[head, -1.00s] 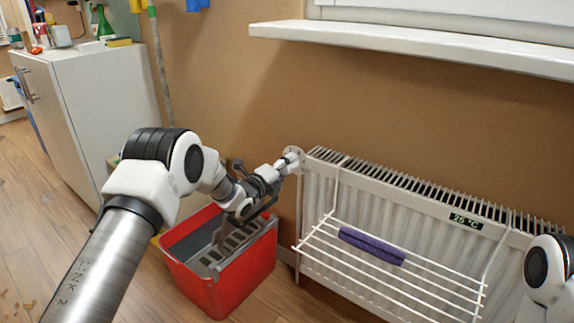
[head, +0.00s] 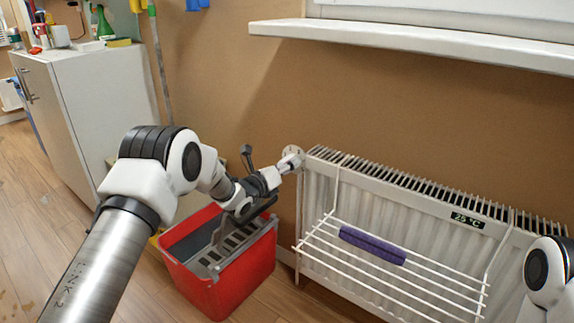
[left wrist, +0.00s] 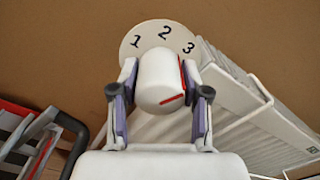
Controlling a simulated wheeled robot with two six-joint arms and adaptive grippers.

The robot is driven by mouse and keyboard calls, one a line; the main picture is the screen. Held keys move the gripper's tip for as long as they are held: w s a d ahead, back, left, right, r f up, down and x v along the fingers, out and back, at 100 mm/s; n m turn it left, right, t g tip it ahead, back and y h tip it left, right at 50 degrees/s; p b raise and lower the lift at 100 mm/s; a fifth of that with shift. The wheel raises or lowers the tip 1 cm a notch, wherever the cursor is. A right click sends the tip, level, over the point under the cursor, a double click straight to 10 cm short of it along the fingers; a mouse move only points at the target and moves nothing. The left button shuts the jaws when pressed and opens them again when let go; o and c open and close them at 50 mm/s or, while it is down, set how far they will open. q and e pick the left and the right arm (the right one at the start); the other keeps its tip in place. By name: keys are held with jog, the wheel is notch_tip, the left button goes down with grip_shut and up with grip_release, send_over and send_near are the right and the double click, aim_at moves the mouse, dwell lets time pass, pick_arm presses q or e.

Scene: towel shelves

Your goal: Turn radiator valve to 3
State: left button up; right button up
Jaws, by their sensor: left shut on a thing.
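The white radiator valve knob (left wrist: 156,82) sits in front of a round dial plate (left wrist: 150,44) marked 1, 2 and 3. My left gripper (head: 283,167) is shut on the knob, with one finger on each side, as the left wrist view (left wrist: 160,92) shows. In the head view the dial plate (head: 293,152) is at the upper left corner of the white radiator (head: 375,205), and the gripper partly hides the knob. My right gripper is out of view.
A white drying rack (head: 400,283) with a purple towel (head: 372,245) hangs on the radiator front. A red bucket (head: 240,275) stands below my left arm. A white windowsill (head: 420,48) juts out above. A white cabinet (head: 95,115) is at left.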

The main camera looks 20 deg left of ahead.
pick_arm(q)
jog(key=shift+w+r, duration=0.1)
jog(key=shift+r, duration=0.25)
jog(key=o, duration=1.2)
jog(key=shift+c, duration=0.2)
jog(key=shift+f, duration=0.15)
jog(key=shift+s+a, duration=0.1)
jog(key=shift+s, duration=0.1)
jog(key=v, duration=1.1)
jog(key=shift+s, duration=0.35)
